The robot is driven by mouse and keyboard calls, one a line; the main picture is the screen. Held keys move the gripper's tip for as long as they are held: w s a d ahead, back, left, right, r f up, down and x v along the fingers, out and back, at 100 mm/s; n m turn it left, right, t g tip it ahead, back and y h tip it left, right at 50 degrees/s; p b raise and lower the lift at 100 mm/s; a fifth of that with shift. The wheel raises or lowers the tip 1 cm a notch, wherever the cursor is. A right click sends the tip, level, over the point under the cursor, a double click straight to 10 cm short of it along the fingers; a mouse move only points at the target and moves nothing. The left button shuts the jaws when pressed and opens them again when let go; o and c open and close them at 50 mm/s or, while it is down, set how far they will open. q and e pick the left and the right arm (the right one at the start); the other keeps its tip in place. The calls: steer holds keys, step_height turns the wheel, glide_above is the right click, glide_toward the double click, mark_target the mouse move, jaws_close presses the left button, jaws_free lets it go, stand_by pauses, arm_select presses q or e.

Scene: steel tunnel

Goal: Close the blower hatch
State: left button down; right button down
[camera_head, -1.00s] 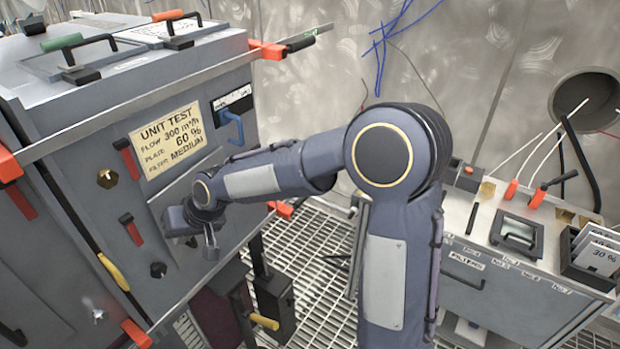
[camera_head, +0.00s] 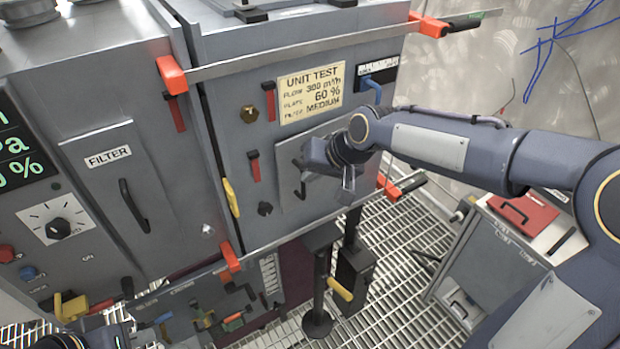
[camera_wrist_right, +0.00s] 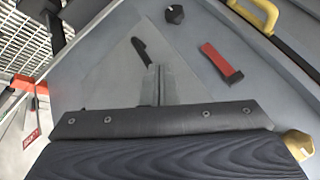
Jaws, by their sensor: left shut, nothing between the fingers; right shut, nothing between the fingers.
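The grey cabinet front (camera_head: 235,150) carries a "UNIT TEST" label and, below it, a square panel (camera_head: 318,205), apparently the hatch. The panel lies about flush with the front, with a black handle (camera_head: 298,180) on its left part. In the right wrist view the panel (camera_wrist_right: 105,75) and handle (camera_wrist_right: 140,48) lie beyond the fingers. My right gripper (camera_head: 345,182) is shut and empty in front of the panel; its fingers (camera_wrist_right: 157,85) are together near the handle. Contact cannot be told. My left gripper (camera_head: 62,341) is at the bottom left edge, shut and mostly cut off.
Red latches (camera_head: 254,166) and a yellow handle (camera_head: 231,197) are left of the panel. A FILTER door (camera_head: 118,180) stands at left. A low cart (camera_head: 500,255) stands at right. Grating floor (camera_head: 400,255) lies between.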

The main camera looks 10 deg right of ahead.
steer(key=s+d+m+y+p, duration=0.3)
steer(key=d+m+p, duration=0.65)
steer(key=m, duration=1.35)
steer(key=w+r+x, duration=0.1)
steer(key=x, duration=1)
steer(key=shift+w+a+g+b, duration=0.15)
steer(key=shift+a+g+b, duration=0.15)
steer(key=shift+a+b, duration=0.15)
steer(key=shift+r, duration=0.15)
steer(key=shift+w+a+m+t+b, duration=0.35)
steer(key=shift+w+a+m+t, duration=0.15)
steer(key=shift+w+a+m, duration=0.15)
